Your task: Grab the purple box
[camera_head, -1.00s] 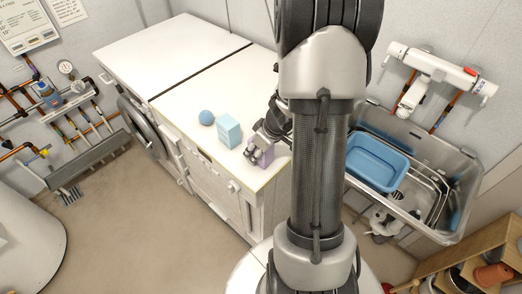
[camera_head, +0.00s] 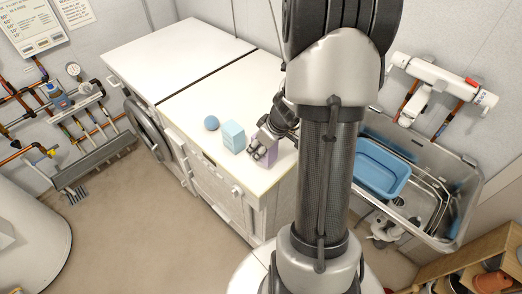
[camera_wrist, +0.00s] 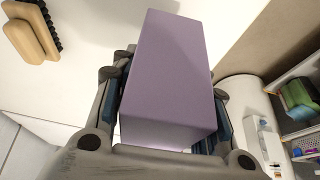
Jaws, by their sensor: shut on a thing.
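The purple box (camera_wrist: 172,75) is a plain lilac block that fills the middle of the wrist view. In the head view the purple box (camera_head: 270,151) shows at the right end of the white worktop, partly hidden by my gripper (camera_head: 261,150). The wrist view shows the fingers of my gripper (camera_wrist: 168,92) on both sides of the box, shut on it. I cannot tell how far its underside is from the worktop.
A light blue box (camera_head: 233,137) and a blue ball (camera_head: 212,123) stand left of my gripper on the white worktop (camera_head: 190,105). A steel sink (camera_head: 440,220) with a blue basin (camera_head: 382,170) is at right. A wooden brush (camera_wrist: 32,35) lies at upper left in the wrist view.

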